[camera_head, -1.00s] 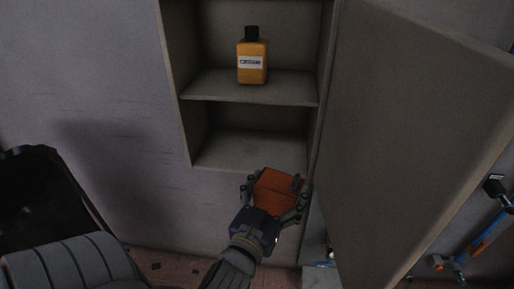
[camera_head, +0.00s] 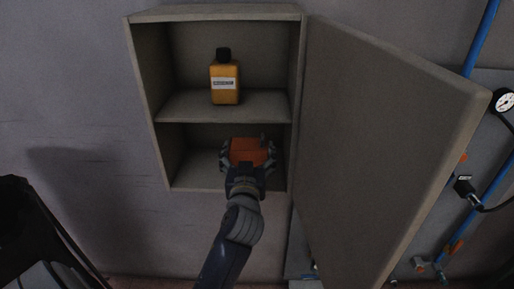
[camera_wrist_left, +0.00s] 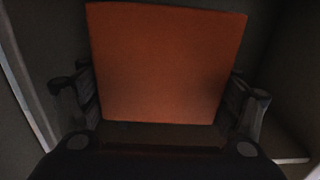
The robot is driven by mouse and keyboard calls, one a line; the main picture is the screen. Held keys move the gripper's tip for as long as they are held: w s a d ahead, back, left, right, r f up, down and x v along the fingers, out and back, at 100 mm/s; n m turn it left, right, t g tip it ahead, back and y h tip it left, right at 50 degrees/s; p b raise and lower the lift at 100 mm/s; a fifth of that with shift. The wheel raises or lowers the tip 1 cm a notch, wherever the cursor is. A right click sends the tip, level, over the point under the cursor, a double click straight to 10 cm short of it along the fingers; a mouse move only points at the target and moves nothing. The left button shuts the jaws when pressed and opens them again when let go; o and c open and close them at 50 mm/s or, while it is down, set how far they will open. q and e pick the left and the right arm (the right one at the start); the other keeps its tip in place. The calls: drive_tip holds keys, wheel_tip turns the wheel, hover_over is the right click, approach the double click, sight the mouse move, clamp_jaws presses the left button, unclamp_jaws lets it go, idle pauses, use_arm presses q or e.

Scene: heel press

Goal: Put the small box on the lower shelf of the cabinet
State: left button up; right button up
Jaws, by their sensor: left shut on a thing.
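The small box (camera_head: 248,150) is orange-red and sits between the fingers of my left gripper (camera_head: 248,160). My left gripper is shut on it, at the opening of the lower compartment of the cabinet (camera_head: 146,100). The lower shelf (camera_head: 195,172) shows bare to the left of the gripper. Whether the box touches the shelf is hidden by the hand. In the left wrist view the box (camera_wrist_left: 165,62) fills the middle, with a finger on each side. My right gripper is not in view.
A yellow bottle (camera_head: 225,84) with a black cap stands on the upper shelf (camera_head: 180,106). The cabinet door (camera_head: 375,130) is swung open to the right. Blue pipes (camera_head: 482,38) and a gauge (camera_head: 503,101) are on the wall beyond the door.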

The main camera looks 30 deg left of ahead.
use_arm(q)
drive_tip(key=w+f, duration=0.1)
drive_tip(key=w, duration=0.1)
drive_tip(key=w+f+p, duration=0.1)
drive_tip(key=w, duration=0.1)
drive_tip(key=w+a+f, duration=0.1)
drive_tip(key=w+f, duration=0.1)
drive_tip(key=shift+w+a+p, duration=0.1)
drive_tip(key=shift+w+p, duration=0.25)
drive_tip(key=shift+w, duration=0.05)
drive_tip(key=shift+f, duration=0.1)
drive_tip(key=shift+f, duration=0.15)
drive_tip(key=o, duration=0.8)
drive_tip(key=shift+c, duration=0.2)
drive_tip(key=shift+r, duration=0.2)
